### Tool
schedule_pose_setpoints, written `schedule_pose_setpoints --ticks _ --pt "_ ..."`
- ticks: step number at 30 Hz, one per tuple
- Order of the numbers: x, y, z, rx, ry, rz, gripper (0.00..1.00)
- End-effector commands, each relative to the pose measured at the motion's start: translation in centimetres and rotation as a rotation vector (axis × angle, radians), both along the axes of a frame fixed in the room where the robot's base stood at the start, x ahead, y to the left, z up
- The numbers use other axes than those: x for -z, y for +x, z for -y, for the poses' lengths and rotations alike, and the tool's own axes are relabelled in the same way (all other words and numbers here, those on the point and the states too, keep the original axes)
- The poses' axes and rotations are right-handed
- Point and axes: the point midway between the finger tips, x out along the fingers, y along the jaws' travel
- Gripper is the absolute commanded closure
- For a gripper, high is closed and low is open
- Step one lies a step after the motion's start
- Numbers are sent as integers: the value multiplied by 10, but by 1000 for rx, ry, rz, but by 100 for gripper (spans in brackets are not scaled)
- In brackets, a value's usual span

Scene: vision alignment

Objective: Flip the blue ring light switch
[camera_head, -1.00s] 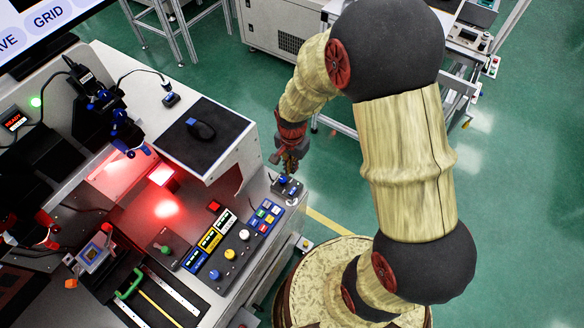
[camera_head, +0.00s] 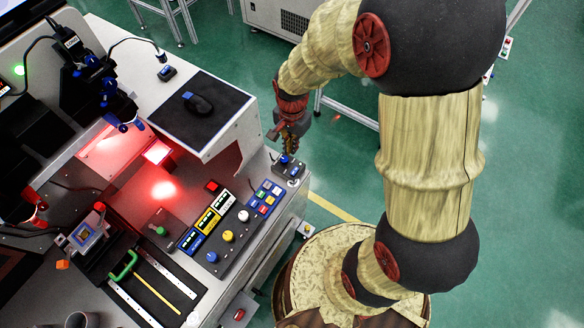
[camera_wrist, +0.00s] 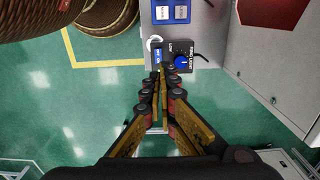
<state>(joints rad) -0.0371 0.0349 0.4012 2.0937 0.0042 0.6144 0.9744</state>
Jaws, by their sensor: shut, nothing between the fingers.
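A small dark control box with a blue knob (camera_wrist: 183,62) stands at the end of the bench, close by my fingertips in the wrist view. A narrow blue part (camera_wrist: 157,56) sits just left of it; the lettering is too small to read surely. In the head view the box (camera_head: 291,170) is at the bench's right corner, its blue knob partly beside my gripper. My gripper (camera_wrist: 162,72) is shut and empty, fingertips just short of the box and blue part. It shows in the head view (camera_head: 290,150) right above the box. I cannot tell whether it touches.
A button panel with blue, white and red keys (camera_head: 267,197) lies left of the box. Several knobs and labelled plates (camera_head: 208,222) are further left. A raised black pad with a mouse (camera_head: 198,103) stands behind. Green floor lies open beyond the bench edge.

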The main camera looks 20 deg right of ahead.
Motion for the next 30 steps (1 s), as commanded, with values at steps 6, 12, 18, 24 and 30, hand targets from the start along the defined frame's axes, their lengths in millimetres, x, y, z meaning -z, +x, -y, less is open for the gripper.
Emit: schedule_pose_setpoints --ticks 6,12,18,24,30 --pt "5 0 0 0 -1 -1 100" --pt "34 -1 0 0 0 -3 100" --pt "74 -1 0 0 0 -3 100" --pt "111 0 0 -1 0 -1 100" --pt "134 0 0 -1 0 0 100"
